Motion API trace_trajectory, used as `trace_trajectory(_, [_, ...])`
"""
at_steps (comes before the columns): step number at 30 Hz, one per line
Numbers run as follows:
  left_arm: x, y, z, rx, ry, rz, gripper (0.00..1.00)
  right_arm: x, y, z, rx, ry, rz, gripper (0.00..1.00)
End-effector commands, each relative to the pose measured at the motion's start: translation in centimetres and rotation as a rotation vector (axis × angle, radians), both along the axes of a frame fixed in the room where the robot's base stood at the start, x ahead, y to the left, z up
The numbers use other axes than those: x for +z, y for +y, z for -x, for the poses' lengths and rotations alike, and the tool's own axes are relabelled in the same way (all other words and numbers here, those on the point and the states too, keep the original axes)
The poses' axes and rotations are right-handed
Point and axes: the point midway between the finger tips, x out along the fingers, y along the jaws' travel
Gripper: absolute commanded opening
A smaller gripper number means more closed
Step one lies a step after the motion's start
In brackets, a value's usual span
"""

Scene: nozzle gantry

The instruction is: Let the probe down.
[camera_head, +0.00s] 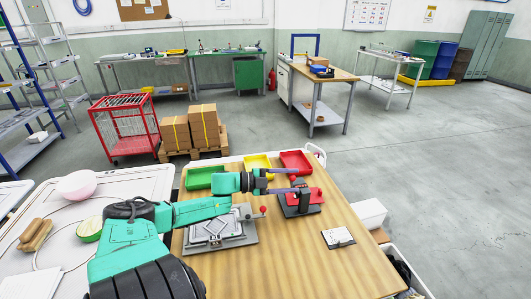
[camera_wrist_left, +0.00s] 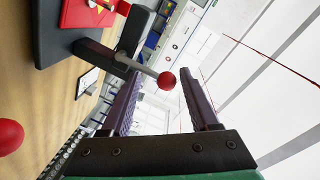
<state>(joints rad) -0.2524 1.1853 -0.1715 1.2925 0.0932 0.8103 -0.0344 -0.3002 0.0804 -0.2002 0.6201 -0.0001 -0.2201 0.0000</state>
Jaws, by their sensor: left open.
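A dark stand with a red top (camera_head: 303,196) sits on the wooden table. A grey lever (camera_wrist_left: 125,61) with a red ball knob (camera_wrist_left: 166,80) sticks out from the stand's dark upright in the left wrist view. My left gripper (camera_head: 294,181) is open at the stand, its purple fingers apart. In the left wrist view the knob appears between the two fingers (camera_wrist_left: 160,92), with clear gaps on both sides. The probe itself cannot be made out clearly. My right gripper is not in view.
A grey fixture plate (camera_head: 222,230) with a red knob (camera_head: 263,210) lies left of the stand. Green (camera_head: 203,178), yellow (camera_head: 257,162) and red (camera_head: 296,161) bins line the table's far edge. A white plate (camera_head: 338,237) lies at right. The front table area is clear.

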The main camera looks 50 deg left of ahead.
Motion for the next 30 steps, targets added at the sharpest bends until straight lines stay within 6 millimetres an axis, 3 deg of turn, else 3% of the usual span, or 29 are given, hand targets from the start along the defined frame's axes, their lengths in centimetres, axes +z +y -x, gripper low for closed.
trace_trajectory(8, [0.9, 2.4, 4.2, 0.002, 0.004, 0.001, 0.65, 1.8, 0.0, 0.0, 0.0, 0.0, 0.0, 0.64])
trace_trajectory(11, [1.2, 3.9, 6.8, 0.005, 0.003, 0.002, 0.65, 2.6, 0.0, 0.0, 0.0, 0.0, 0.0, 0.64])
trace_trajectory(18, [1.6, 6.3, 11.1, 0.003, -0.004, 0.001, 0.65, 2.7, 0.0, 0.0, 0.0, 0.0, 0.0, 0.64])
trace_trajectory(30, [1.7, 6.6, 11.6, 0.001, -0.006, 0.001, 0.65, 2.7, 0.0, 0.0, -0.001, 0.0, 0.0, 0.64])
